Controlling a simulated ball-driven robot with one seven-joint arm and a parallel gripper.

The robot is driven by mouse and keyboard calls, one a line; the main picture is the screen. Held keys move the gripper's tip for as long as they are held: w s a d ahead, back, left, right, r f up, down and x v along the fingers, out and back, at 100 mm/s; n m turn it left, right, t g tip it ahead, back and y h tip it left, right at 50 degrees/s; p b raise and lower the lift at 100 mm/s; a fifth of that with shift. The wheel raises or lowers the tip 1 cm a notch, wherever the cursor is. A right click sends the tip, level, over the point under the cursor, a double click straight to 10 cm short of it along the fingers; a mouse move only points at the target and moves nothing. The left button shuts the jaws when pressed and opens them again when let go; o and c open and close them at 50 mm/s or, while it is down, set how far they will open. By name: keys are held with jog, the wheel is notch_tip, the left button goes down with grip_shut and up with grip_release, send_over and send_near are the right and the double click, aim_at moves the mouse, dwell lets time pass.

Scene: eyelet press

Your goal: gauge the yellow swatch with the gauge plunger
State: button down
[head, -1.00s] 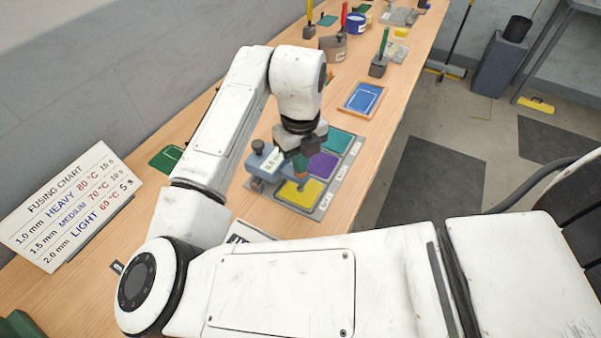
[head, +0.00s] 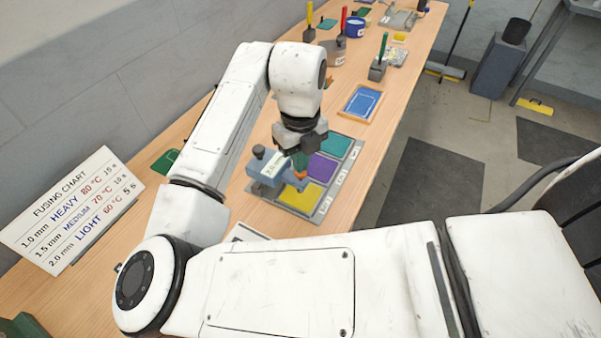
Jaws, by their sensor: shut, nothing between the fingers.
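The yellow swatch (head: 305,196) lies flat in the near slot of a grey tray (head: 325,211). A blue-grey gauge (head: 268,171) with a dark knob and a white label reaches over the left part of the yellow swatch. Its plunger tip is too small and covered to make out. My gripper (head: 300,163) points down just right of the gauge body, above the area between the yellow and purple swatches. Its fingers are shut with nothing held. I cannot tell whether the fingertips touch the gauge.
A purple swatch (head: 322,167) and a teal swatch (head: 336,145) lie behind the yellow one. A fusing chart (head: 72,210) stands at the left. The table's right edge is close to the tray.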

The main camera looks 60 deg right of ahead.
jog(key=shift+r+p, duration=1.5)
jog(key=shift+r, duration=0.95)
